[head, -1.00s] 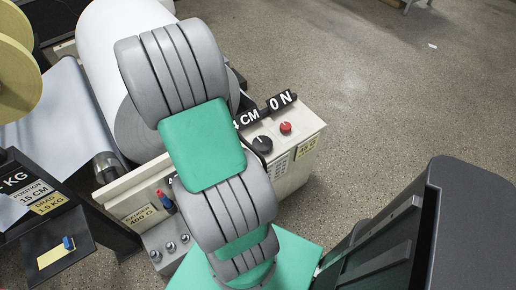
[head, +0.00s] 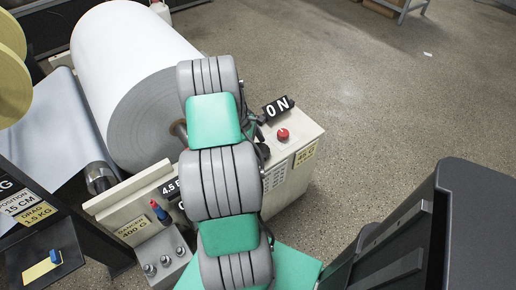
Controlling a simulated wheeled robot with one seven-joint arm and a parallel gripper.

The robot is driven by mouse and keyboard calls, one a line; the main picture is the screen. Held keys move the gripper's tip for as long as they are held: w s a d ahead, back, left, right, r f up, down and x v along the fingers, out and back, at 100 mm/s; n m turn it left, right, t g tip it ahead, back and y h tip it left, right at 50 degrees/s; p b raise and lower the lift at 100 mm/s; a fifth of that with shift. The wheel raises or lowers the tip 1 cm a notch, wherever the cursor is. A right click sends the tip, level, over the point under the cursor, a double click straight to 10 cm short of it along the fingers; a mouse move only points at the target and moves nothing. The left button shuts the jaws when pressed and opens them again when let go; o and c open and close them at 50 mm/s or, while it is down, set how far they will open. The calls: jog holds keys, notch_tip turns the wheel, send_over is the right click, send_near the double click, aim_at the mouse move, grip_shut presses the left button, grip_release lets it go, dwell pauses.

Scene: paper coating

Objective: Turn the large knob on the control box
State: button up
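The control box (head: 301,147) is a cream box with a red button (head: 282,135) on its top and a black "0 N" display (head: 277,106) at its back edge. The large black knob (head: 263,151) is left of the red button. Only its right part shows, because my arm covers the rest. My gripper is mostly hidden behind my grey and green arm. Dark parts show by the arm's far end, just above the knob. I cannot tell whether its fingers are open or touch the knob.
A big white paper roll (head: 125,50) stands left of my arm. A cream panel with a "400 G" label (head: 133,228) and a red-and-blue switch (head: 160,211) is at the lower left, with several small metal knobs below it. Open floor (head: 400,100) lies to the right.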

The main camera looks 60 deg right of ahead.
jog(key=shift+c, duration=0.4)
jog(key=c, duration=1.3)
jog(key=shift+m, duration=0.3)
jog(key=m+y, duration=0.1)
jog(key=m, duration=0.2)
jog(key=shift+d+m+y+p, duration=0.15)
jog(key=shift+m+y+p, duration=0.15)
jog(key=m+y, duration=0.1)
jog(key=m, duration=0.2)
jog(key=shift+d+m, duration=0.15)
jog(key=shift+m, duration=0.15)
jog(key=m+t+y+b, duration=0.1)
jog(key=m+b, duration=0.1)
jog(key=m, duration=0.2)
jog(key=shift+d+y, duration=0.1)
jog(key=shift+y, duration=0.3)
jog(key=shift+m+t+y+b, duration=0.3)
jog(key=shift+m+b, duration=0.5)
jog(key=shift+m, duration=0.4)
